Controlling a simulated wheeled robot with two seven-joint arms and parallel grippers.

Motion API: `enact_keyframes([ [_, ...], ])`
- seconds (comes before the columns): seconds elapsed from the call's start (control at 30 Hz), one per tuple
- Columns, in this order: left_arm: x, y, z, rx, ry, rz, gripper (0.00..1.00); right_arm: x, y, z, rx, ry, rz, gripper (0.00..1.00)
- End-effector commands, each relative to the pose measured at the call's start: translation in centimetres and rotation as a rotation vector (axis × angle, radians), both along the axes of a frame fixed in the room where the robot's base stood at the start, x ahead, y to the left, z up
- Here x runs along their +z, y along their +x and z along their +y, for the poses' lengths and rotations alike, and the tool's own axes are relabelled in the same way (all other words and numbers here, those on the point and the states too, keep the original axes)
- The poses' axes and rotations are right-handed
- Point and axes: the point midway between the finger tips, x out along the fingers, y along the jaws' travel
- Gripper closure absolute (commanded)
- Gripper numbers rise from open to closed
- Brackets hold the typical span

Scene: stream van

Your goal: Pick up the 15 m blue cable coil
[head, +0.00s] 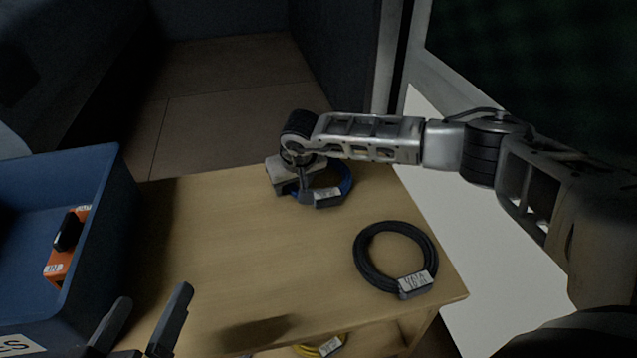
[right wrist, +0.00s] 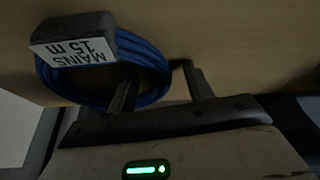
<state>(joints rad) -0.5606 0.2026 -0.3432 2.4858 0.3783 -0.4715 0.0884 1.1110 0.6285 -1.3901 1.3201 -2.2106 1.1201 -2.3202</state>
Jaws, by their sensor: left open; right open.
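The blue cable coil (head: 347,180) lies at the far edge of the wooden table, partly hidden by my right gripper. In the right wrist view the blue coil (right wrist: 150,65) has a dark tag with a white label reading "MAINS 15 m". My right gripper (head: 305,187) points down at the coil's left side. In the right wrist view its fingers (right wrist: 158,85) are open, one over the coil's opening and one outside it, with the cable's side between them. Contact cannot be told. My left gripper (head: 148,308) is open and empty at the bottom left.
A black cable coil (head: 360,262) with a grey tag lies nearer on the table (head: 230,240). A blue crate (head: 100,215) at left holds an orange item (head: 62,262). A yellow coil (head: 308,350) shows below the table's front edge. The table's middle is clear.

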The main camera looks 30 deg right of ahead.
Motion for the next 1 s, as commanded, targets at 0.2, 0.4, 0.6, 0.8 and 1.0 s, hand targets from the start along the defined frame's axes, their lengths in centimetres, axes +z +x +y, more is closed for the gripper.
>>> enact_keyframes([
  [0.2, 0.5, 0.2, 0.0, 0.002, -0.007, -0.011, 0.15, 0.0, 0.0, 0.0, 0.001, 0.001, 0.000, 0.51],
  [0.4, 0.3, 0.2, 0.0, 0.001, -0.005, -0.008, 0.15, 0.0, 0.0, 0.0, 0.001, 0.000, 0.000, 1.00],
  [0.6, 0.1, 0.1, -0.1, 0.001, -0.002, -0.002, 0.15, 0.2, 0.1, 0.0, 0.001, 0.000, -0.003, 1.00],
  [0.8, 0.2, 0.0, 0.0, 0.000, 0.005, 0.001, 0.15, 0.8, 0.1, 0.0, 0.001, 0.000, -0.004, 1.00],
  [1.0, 0.4, 0.0, 0.1, 0.005, 0.041, 0.001, 0.15, 3.4, 0.2, 0.0, 0.001, 0.000, -0.006, 1.00],
])
